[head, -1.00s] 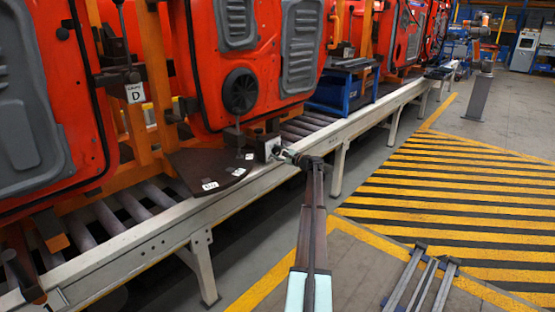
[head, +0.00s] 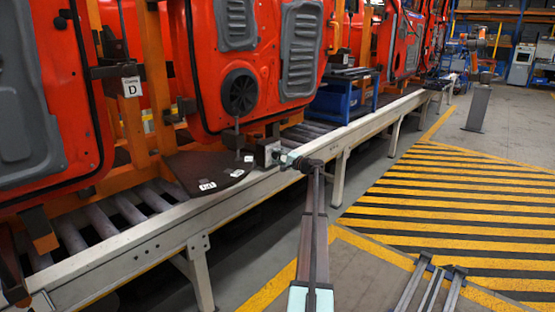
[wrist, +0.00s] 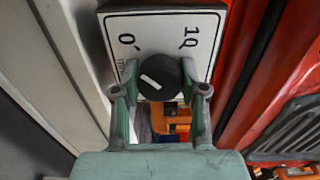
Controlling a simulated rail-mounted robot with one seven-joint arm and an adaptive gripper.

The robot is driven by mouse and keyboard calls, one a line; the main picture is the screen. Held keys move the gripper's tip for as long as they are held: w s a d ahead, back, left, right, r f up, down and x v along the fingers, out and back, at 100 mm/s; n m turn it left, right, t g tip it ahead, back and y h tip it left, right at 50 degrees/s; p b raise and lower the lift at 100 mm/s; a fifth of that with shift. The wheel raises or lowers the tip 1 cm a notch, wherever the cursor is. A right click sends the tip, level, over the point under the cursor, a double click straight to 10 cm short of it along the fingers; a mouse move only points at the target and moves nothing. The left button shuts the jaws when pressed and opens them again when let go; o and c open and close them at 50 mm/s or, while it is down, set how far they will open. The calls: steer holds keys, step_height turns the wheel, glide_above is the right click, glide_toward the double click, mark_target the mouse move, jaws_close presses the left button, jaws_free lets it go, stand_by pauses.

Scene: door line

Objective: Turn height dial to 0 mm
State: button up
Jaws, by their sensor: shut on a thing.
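The height dial is a round black knob (wrist: 160,77) with a white pointer line, on a white plate (wrist: 160,22) marked 0 at upper left and 10 at upper right. The pointer line slants toward the left and slightly up, on the 0 side; I cannot tell its exact reading. My gripper (wrist: 160,88) has one green-grey finger on each side of the knob and is shut on it. In the head view my gripper (head: 288,158) meets the small plate (head: 267,152) at the conveyor's edge; the knob is hidden there.
A pale conveyor rail (head: 150,240) with rollers runs along the line. Red door panels (head: 240,60) hang just behind the dial. A dark board (head: 205,170) with white labels lies beside the plate. A blue cart (head: 345,92) stands farther along.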

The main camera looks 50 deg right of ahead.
steer(key=shift+w, duration=0.1)
steer(key=o, duration=1.1)
steer(key=shift+o, duration=0.2)
steer(key=s, duration=1.2)
steer(key=shift+a, duration=0.3)
